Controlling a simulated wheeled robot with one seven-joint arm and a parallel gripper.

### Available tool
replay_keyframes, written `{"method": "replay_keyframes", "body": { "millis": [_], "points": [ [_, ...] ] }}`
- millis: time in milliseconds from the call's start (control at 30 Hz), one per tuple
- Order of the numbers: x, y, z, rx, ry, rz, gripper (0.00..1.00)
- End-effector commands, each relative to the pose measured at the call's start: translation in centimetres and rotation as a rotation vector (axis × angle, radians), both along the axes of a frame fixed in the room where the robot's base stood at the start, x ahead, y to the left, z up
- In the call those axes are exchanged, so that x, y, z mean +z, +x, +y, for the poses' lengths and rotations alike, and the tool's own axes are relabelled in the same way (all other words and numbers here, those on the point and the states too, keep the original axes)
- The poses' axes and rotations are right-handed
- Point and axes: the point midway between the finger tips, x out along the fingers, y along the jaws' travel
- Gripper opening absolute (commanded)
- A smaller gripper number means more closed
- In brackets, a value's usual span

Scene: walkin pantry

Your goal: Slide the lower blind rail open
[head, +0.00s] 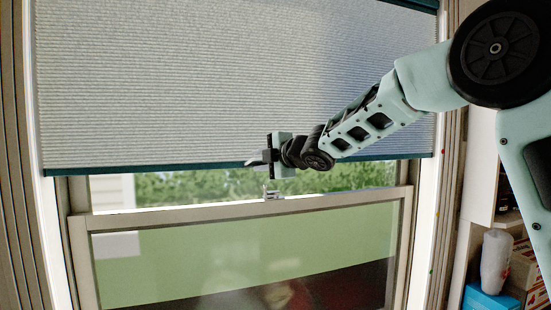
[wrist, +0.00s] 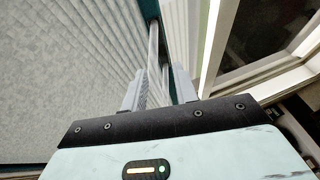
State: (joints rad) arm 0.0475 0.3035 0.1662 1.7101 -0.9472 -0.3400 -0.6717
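The pleated grey blind covers the upper window in the head view. Whether either finger touches the rail cannot be told.
The window's sash top bar (head: 180,214) lies just below, with a small latch (head: 271,193) close under my gripper. Shelves at the right hold a white bottle-like object (head: 494,262) and a blue box (head: 488,299). The blind's face (head: 150,80) is unobstructed at left.

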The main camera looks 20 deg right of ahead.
Motion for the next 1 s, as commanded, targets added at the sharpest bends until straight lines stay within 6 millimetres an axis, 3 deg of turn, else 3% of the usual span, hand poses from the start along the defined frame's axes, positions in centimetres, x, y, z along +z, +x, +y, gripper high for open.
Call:
{"method": "replay_keyframes", "body": {
  "millis": [167, 700, 1000],
  "points": [
    [0.5, -2.3, -1.1, -0.002, -0.001, -0.004, 0.29],
    [3.1, -13.1, -5.6, -0.002, 0.0, -0.002, 0.29],
    [3.6, -15.3, -6.5, 0.0, 0.001, -0.001, 0.29]
  ]
}}
